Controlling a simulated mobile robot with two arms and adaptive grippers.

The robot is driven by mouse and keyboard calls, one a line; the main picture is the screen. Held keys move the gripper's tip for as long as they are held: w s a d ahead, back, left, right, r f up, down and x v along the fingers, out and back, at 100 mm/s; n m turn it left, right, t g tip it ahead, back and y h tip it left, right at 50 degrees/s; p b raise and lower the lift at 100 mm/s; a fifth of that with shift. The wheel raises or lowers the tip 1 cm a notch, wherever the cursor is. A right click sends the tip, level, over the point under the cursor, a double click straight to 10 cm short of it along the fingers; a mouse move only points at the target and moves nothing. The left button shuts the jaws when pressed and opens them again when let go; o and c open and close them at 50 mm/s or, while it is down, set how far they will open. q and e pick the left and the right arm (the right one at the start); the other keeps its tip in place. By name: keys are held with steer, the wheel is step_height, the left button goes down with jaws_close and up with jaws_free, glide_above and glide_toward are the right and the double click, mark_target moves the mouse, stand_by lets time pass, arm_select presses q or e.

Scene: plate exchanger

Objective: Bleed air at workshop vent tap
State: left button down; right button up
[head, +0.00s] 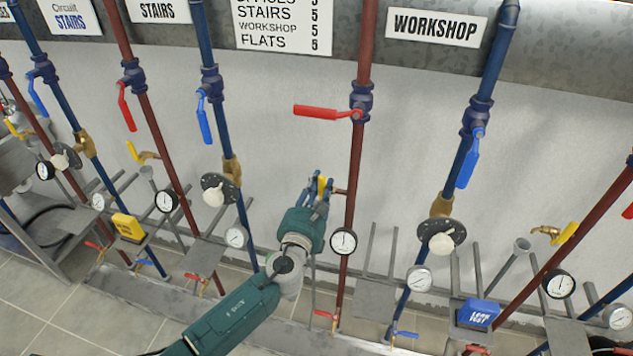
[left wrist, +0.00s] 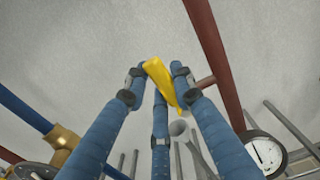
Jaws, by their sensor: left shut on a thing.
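The workshop sign (head: 437,27) hangs on the grey duct at the top. Below it, a red pipe (head: 359,165) carries a red valve handle (head: 318,112) that lies crosswise to the pipe. My left gripper (head: 321,187) is at a small yellow tap handle (head: 322,184) beside this red pipe. In the left wrist view the yellow handle (left wrist: 160,80) sits between my blue fingers, which are shut on it. The tap's body is mostly hidden by the fingers. My right gripper is in neither view.
A pressure gauge (head: 343,241) sits on the red pipe, just right of my left wrist. A blue pipe (head: 494,60) with a blue handle (head: 468,165) stands to the right. A blue box (head: 478,314) and a yellow box (head: 128,226) rest on low brackets. Other pipes stand left and right.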

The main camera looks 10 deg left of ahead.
arm_select(q)
steer(key=shift+d, duration=0.1)
stand_by(0.5)
steer(key=c, duration=1.4)
jaws_free()
steer(key=s, duration=1.2)
steer(key=shift+f, duration=0.1)
